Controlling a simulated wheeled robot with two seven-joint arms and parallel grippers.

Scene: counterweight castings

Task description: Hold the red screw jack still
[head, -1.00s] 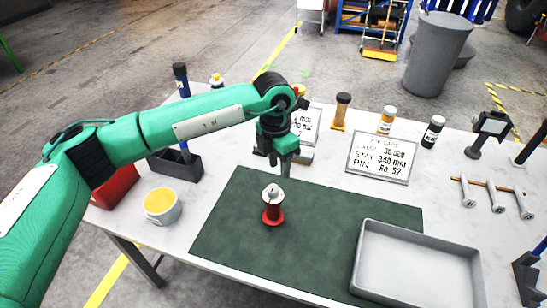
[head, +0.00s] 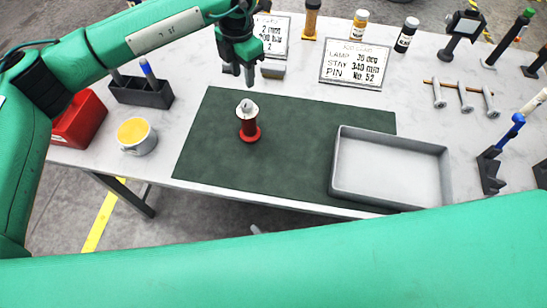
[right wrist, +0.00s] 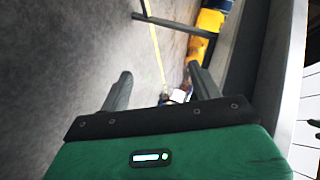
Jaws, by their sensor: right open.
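The red screw jack (head: 249,133) stands upright on the dark green mat (head: 290,140), with a pale grey top on its red, flanged body. My left gripper (head: 239,72) is beyond the jack in the head view, near the mat's far edge. Its fingers point down with a small gap between them, empty and apart from the jack. My right gripper (right wrist: 160,88) shows in the right wrist view, its two fingers wide apart with nothing between them. That view shows floor and a table edge, not the jack.
A grey tray (head: 390,170) overlaps the mat's right side. A yellow-filled cup (head: 137,137), a red bin (head: 78,118) and a dark holder (head: 141,93) stand at left. My green arm spans the bottom of the head view.

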